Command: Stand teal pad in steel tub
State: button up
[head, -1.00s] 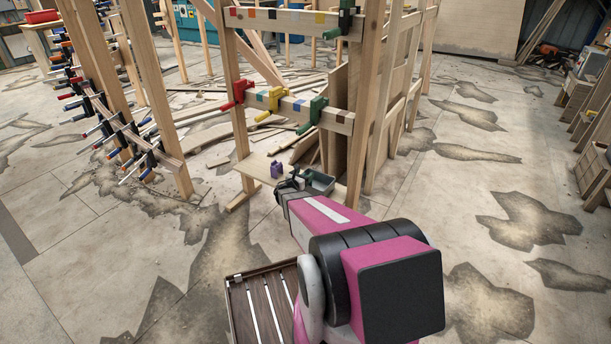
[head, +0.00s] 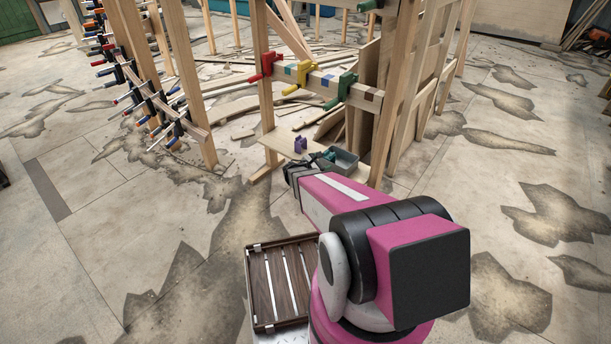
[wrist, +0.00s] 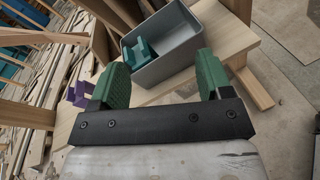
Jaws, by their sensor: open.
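The grey steel tub (wrist: 172,62) stands on a pale wooden board in the wrist view, beyond my fingers. It also shows in the head view (head: 347,166). A teal pad (wrist: 141,52) with a notched shape is inside the tub at its left end. Its lower part is hidden by the tub wall, so I cannot tell how it rests. My gripper (wrist: 164,82) has green-tipped fingers spread wide with nothing between them. It is on the near side of the tub, apart from the pad. In the head view my gripper is small beside the tub.
A purple block (head: 300,145) stands on the board (head: 283,143) left of the tub. Wooden posts (head: 397,100) rise just right of the tub. A rail with red, yellow and green clamps (head: 340,88) crosses above. Open floor lies left and right.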

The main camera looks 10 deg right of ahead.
jog(key=s+a+r+m+g+y, duration=0.3)
jog(key=s+a+r+m+y, duration=0.2)
jog(key=s+m, duration=0.4)
jog(key=s+a+r+m+g+y, duration=0.4)
jog(key=s+a+r+m+y, duration=0.2)
jog(key=s+a+m+y, duration=0.2)
jog(key=s+m+y, duration=0.1)
jog(key=s+m, duration=0.1)
jog(key=s, duration=0.1)
jog(key=shift+s+a+r+m, duration=0.15)
jog(key=shift+a+r+m, duration=0.05)
jog(key=shift+a+m, duration=0.1)
